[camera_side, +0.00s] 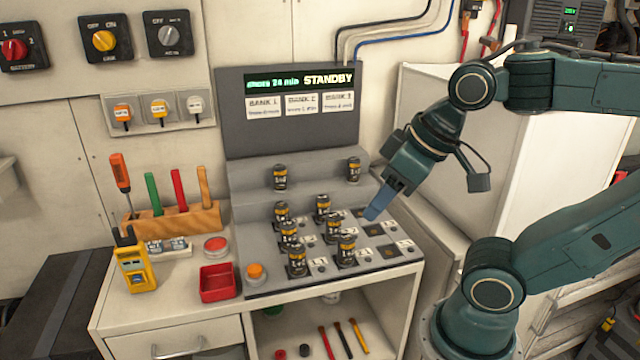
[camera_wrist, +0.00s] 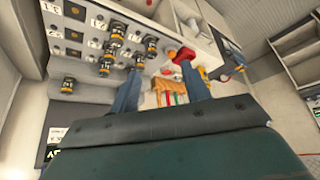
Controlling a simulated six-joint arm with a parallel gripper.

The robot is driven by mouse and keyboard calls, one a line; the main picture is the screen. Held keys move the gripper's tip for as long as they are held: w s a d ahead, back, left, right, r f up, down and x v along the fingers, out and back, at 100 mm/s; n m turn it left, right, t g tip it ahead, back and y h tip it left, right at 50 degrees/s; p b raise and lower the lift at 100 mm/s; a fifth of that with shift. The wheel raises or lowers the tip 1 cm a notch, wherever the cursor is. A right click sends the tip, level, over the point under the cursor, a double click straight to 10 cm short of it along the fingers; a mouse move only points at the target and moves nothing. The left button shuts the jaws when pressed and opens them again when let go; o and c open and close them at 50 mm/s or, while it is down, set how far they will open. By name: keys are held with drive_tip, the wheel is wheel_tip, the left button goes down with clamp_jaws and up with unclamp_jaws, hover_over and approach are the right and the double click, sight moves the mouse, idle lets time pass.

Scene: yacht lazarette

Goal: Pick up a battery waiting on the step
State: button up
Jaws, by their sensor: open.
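The charging station (camera_side: 240,225) has a raised step at its back, below the display. Two dark batteries with yellow bands stand upright on the step, one at left (camera_side: 280,177) and one at right (camera_side: 353,169). Several similar batteries (camera_side: 346,250) stand in the sockets on the sloping deck in front. My gripper (camera_side: 376,210) is above the deck's right side, right of and in front of the right step battery, touching no battery. In the wrist view, its blue fingers (camera_wrist: 161,68) are apart with nothing held. One battery (camera_wrist: 68,84) stands apart near the display there.
Empty sockets (camera_side: 389,250) lie on the deck's right side. The display panel (camera_side: 290,130) rises behind the step.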

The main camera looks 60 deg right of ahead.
drive_tip(key=w+d+r+m+g, duration=0.1)
drive_tip(key=w+d+r+m, duration=0.25)
drive_tip(key=w+r, duration=0.55)
drive_tip(key=m+g, duration=0.5)
drive_tip(key=m, duration=0.6)
hover_over(280, 166)
wheel_tip(280, 166, down, 12)
drive_tip(key=shift+s+f, duration=0.1)
drive_tip(key=shift+f, duration=0.15)
drive_tip(key=shift+a, duration=0.1)
drive_tip(key=shift+f, duration=4.25)
drive_tip(key=shift+f, duration=0.15)
